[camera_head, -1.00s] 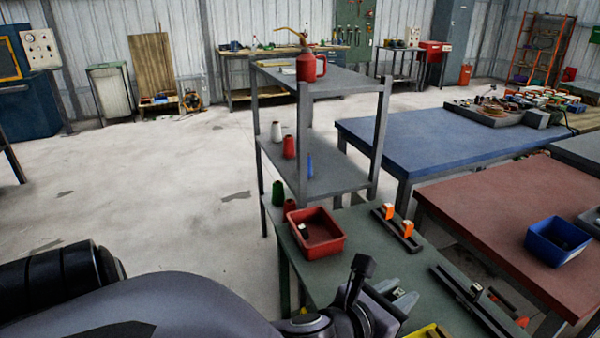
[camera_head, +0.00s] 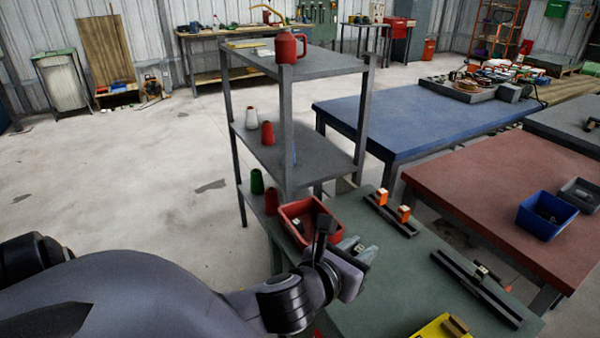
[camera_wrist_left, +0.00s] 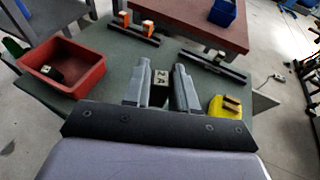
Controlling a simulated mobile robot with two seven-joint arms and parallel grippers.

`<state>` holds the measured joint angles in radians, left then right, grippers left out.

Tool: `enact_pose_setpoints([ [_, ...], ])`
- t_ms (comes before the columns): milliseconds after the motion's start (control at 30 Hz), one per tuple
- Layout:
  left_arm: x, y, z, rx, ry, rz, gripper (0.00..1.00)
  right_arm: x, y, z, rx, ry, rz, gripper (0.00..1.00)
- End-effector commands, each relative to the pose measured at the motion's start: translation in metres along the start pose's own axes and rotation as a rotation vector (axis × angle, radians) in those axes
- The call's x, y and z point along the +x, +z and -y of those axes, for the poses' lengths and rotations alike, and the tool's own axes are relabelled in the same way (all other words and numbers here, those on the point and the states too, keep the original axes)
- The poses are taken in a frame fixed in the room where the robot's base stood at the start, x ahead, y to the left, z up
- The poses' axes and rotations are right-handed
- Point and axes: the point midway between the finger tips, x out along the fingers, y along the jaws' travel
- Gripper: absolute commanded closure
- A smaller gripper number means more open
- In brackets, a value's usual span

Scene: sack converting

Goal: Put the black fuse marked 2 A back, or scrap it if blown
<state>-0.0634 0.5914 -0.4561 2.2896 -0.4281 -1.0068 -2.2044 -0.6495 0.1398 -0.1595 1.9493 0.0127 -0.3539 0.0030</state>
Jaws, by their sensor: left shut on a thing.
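My left gripper (camera_head: 358,250) is shut on a black fuse (camera_wrist_left: 160,78) with a pale label, which shows between the fingertips in the left wrist view. The label seems to read 2 A. The gripper is above the green table (camera_head: 390,290), in front of the red bin (camera_head: 290,210). A dark piece with a pale label lies in that bin, clearer in the wrist view (camera_wrist_left: 54,74). A black rail (camera_head: 490,300) carries one small pale-labelled piece (camera_head: 481,271). Another rail (camera_head: 380,210) carries two orange pieces (camera_head: 404,213). My right gripper is out of view.
A yellow holder (camera_head: 432,330) with a brown block (camera_head: 456,325) sits at the table's near edge. A grey shelf (camera_head: 325,66) with cones stands behind the red bin. A blue bin (camera_head: 540,222) and grey tray (camera_head: 590,204) are on the reddish table (camera_head: 470,185).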

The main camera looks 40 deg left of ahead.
Motion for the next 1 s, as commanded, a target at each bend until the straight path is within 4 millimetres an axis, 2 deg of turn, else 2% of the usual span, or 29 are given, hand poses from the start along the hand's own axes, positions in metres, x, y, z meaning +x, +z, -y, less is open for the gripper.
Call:
enact_pose_setpoints([
  [200, 0.054, 0.015, -0.077, -0.051, 0.164, 0.004, 1.00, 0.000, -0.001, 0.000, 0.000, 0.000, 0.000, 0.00],
  [400, 0.087, 0.031, -0.152, -0.098, 0.310, 0.002, 1.00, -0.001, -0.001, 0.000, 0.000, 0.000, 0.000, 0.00],
  [500, 0.095, 0.037, -0.180, -0.115, 0.365, 0.001, 1.00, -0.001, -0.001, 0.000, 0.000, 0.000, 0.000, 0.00],
  [600, 0.099, 0.041, -0.199, -0.127, 0.401, 0.001, 1.00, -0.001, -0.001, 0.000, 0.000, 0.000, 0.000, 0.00],
  [700, 0.102, 0.041, -0.209, -0.133, 0.420, 0.000, 1.00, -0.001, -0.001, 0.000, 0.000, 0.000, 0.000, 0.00],
  [833, 0.104, 0.036, -0.213, -0.136, 0.427, -0.001, 1.00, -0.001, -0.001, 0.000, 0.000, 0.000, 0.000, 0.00],
  [1000, 0.110, 0.017, -0.212, -0.136, 0.427, -0.003, 1.00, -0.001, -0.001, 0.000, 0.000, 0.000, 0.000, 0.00],
])
